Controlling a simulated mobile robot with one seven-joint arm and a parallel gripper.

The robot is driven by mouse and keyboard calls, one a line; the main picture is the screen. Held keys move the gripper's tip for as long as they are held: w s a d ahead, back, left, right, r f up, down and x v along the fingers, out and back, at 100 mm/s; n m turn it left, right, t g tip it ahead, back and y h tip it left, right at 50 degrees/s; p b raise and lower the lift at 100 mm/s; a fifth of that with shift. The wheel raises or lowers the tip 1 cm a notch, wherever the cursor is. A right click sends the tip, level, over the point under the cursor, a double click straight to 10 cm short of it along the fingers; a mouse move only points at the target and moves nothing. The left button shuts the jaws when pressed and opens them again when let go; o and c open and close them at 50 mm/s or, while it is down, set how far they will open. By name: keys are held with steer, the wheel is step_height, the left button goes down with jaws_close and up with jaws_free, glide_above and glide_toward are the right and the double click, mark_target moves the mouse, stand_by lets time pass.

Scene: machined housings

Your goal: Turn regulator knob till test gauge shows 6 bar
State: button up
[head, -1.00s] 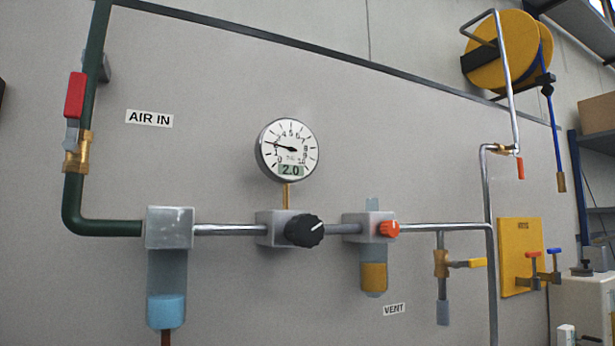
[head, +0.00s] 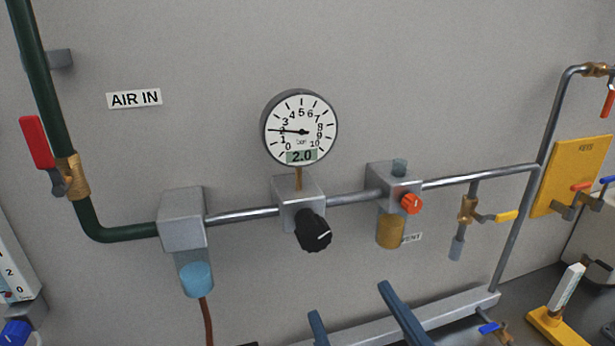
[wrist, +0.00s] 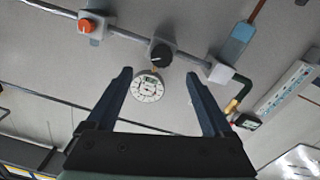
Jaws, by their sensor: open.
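The black regulator knob (head: 313,231) sits on the front of a grey block on the horizontal pipe; its white mark points to the right. The round test gauge (head: 299,127) stands above the block; its needle is near 2 and its display reads 2.0. My gripper (head: 354,300) is open and empty, below the knob and apart from it in the head view. In the wrist view, the knob (wrist: 162,54) and the gauge (wrist: 147,86) show upside down, between and beyond the open fingers (wrist: 160,80).
An orange knob (head: 411,204) is on the block to the right, above an amber bowl (head: 390,230). A red-handled valve (head: 37,143) is on the green pipe at left. A blue bowl (head: 196,279) hangs left of the regulator.

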mark_target(316, 241)
steer(key=shift+a+r+p, duration=0.1)
steer(key=shift+r+p, duration=0.3)
steer(key=shift+r, duration=0.15)
steer(key=p+x, duration=0.5)
steer(key=x, duration=0.7)
steer(key=shift+s+a, duration=0.15)
steer(key=shift+w+a+f, duration=0.2)
steer(key=shift+w, duration=0.3)
jaws_close()
